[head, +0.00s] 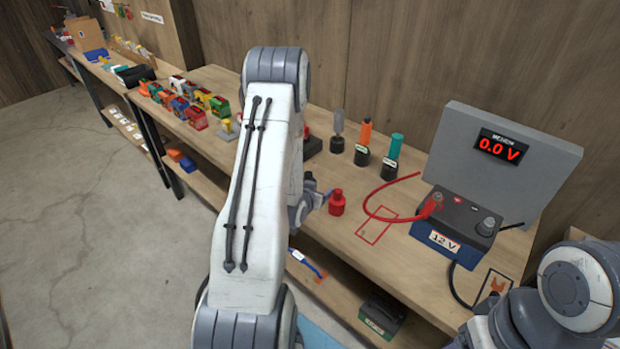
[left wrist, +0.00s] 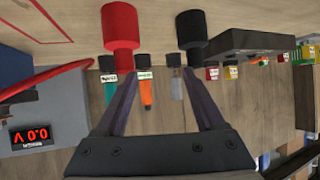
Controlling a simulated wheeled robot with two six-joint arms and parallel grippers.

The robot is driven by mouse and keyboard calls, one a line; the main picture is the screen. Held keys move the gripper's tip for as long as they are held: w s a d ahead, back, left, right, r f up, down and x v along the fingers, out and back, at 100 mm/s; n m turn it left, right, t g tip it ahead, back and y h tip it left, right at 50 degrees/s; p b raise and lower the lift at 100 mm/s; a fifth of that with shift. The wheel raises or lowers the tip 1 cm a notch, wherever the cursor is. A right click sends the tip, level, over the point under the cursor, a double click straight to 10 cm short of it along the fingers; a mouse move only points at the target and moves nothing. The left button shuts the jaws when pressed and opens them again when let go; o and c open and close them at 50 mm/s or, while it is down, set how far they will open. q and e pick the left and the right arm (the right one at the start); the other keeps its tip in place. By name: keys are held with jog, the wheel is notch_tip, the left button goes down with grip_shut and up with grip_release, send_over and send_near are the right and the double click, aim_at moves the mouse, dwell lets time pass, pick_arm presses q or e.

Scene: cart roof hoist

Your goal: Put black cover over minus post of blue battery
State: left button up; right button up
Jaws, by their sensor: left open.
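The blue battery (head: 446,245) stands on the right of the bench, with a grey minus post (head: 489,225) bare on its right side and a red clamp (head: 432,205) at its other post. My left gripper (head: 318,198) is beside the red cover (head: 337,203). In the left wrist view, my left gripper (left wrist: 165,80) is open and empty between its fingers. The black cover (left wrist: 191,29) stands beyond the right fingertip and the red cover (left wrist: 121,26) beyond the left one. The black cover is hidden behind my left arm in the head view. My right gripper is out of view.
A grey panel (head: 550,160) with a 0.0 V display stands behind the battery. A red cable (head: 373,207) and a black cable (head: 455,285) lie near it. Several coloured-handled tools (head: 365,133) stand at the back. Toy-like vehicles (head: 180,103) stand left.

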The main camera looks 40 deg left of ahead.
pick_arm(q)
jog(key=n+t+y, duration=0.1)
jog(key=y, duration=0.1)
send_near(308, 178)
jog(key=a+f, duration=0.1)
jog(key=p+x, duration=0.2)
jog(key=x, duration=0.3)
jog(key=shift+w+d, duration=0.1)
jog(key=p+x, duration=0.2)
jog(key=x, duration=0.2)
jog(key=shift+w+p, duration=0.3)
jog(key=shift+w, duration=0.15)
jog(key=shift+w+f, duration=0.3)
jog(key=shift+w, duration=0.2)
grip_shut()
